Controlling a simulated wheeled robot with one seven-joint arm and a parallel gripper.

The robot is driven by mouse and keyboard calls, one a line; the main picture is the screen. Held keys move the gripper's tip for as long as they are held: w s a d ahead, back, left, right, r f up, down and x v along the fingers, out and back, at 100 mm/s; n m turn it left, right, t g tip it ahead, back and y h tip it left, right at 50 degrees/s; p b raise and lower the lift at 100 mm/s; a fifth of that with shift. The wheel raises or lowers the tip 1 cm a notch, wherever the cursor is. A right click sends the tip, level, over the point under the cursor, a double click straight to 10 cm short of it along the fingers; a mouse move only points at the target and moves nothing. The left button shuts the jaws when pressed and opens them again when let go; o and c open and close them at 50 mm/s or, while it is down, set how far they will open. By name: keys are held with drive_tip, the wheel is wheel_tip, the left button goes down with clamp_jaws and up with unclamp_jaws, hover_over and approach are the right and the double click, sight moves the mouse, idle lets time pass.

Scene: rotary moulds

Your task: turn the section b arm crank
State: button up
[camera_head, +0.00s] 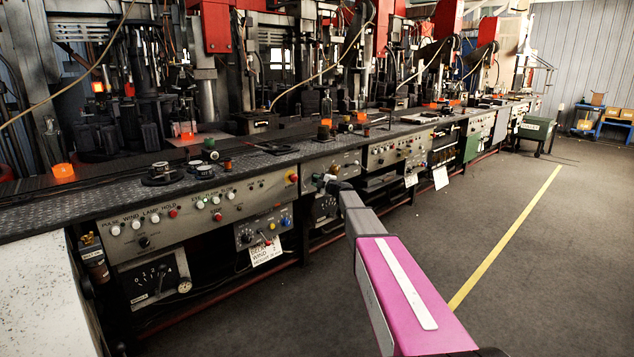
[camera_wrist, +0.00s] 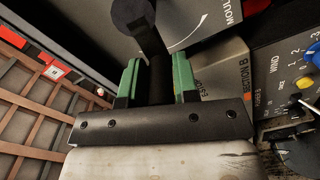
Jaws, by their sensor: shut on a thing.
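The black section B arm crank (camera_wrist: 152,42) shows in the wrist view, a dark bar with a round black end at the top of the picture. My gripper (camera_wrist: 158,76) has its two green-padded fingers on either side of the bar and is shut on it. In the head view my gripper (camera_head: 328,183) is at the front of the machine line, by a dark dial panel (camera_head: 325,207). The crank is too small and covered there to make out.
A control panel (camera_wrist: 290,75) with blue and yellow knobs lies close to the right of my gripper in the wrist view. The long machine bench (camera_head: 240,168) runs along the left in the head view. The grey floor (camera_head: 455,220) to the right is clear.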

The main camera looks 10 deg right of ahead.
drive_tip(key=shift+d+f, duration=0.15)
drive_tip(key=o, duration=0.8)
drive_tip(key=shift+o, duration=0.2)
drive_tip(key=v, duration=1)
drive_tip(key=shift+s+d, duration=0.25)
drive_tip(key=shift+s, duration=0.05)
